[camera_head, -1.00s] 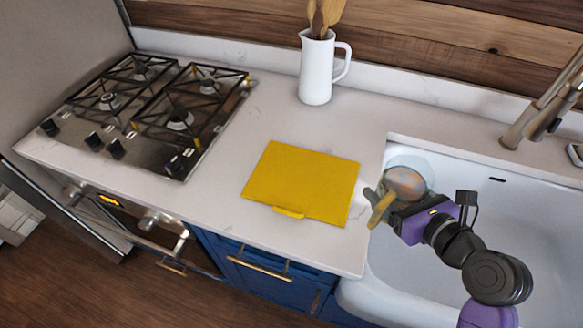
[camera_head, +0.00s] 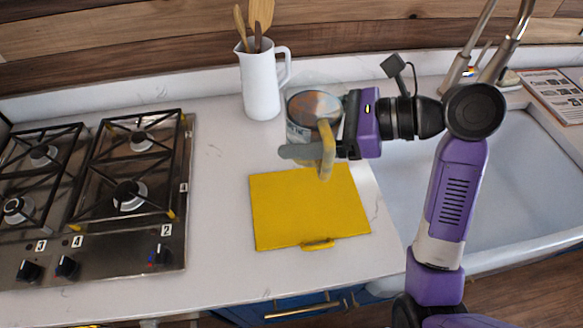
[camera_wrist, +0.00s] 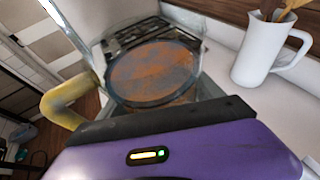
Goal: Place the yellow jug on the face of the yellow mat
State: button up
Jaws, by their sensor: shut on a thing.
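The yellow jug (camera_head: 300,130) looks clear-walled, with a yellow handle (camera_head: 326,158) and rusty-brown contents or inner surface. It also shows in the wrist view (camera_wrist: 155,72), with its handle (camera_wrist: 65,103) at the left. My gripper (camera_head: 318,151) is shut on the jug and holds it near the mat's back edge, seemingly above the counter; the exact height is unclear. The fingers partly hide the jug, and their exact contact is hard to make out. The yellow mat (camera_head: 305,212) lies flat on the counter, bare, with a small tab at its front edge.
A white pitcher (camera_head: 260,85) with wooden utensils stands behind, close to the jug's left. A gas stove (camera_head: 100,200) is at the left. The sink (camera_head: 510,190) and faucet (camera_head: 490,55) are at the right. Counter (camera_head: 220,180) between stove and mat is clear.

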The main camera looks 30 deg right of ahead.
notch_tip(320, 180, down, 19)
jog(key=shift+f+b, duration=0.1)
jog(key=shift+b, duration=0.6)
jog(key=o, duration=2.1)
jog(key=shift+f, duration=0.15)
jog(key=shift+s+d+r, duration=0.15)
jog(key=shift+d+r, duration=0.05)
jog(key=shift+d, duration=0.05)
jog(key=v, duration=1.1)
jog(key=shift+s+d+r, duration=0.1)
jog(key=shift+s+r, duration=0.1)
